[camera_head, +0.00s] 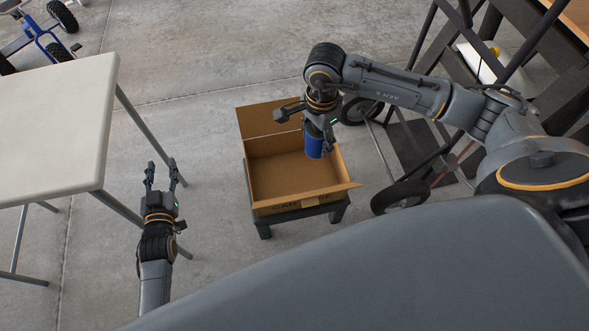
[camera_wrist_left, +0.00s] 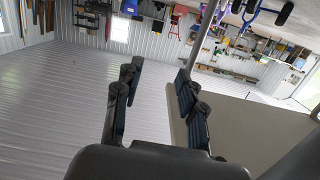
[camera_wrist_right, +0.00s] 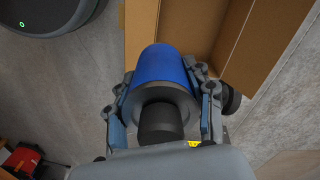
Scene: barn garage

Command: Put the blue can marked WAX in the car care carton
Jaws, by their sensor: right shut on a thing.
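The blue can (camera_head: 314,142) hangs in my right gripper (camera_head: 318,128), over the right part of the open carton. It also shows in the right wrist view (camera_wrist_right: 158,66), between both fingers of the right gripper (camera_wrist_right: 160,100). Its WAX marking is not visible from here. The cardboard carton (camera_head: 268,203) stands with flaps spread and its visible inside empty; part of lettering shows on its front. Its edge also shows in the right wrist view (camera_wrist_right: 243,45). My left gripper (camera_head: 163,176) is open and empty, left of the carton; its spread fingers show in the left wrist view (camera_wrist_left: 158,100).
The carton rests on a low dark stand (camera_head: 338,212). A pale table (camera_head: 60,130) is at the left. A hand truck with black wheels (camera_head: 402,197) stands right of the carton. A blue wheeled frame (camera_head: 38,36) is at the far left. Concrete floor is clear behind the carton.

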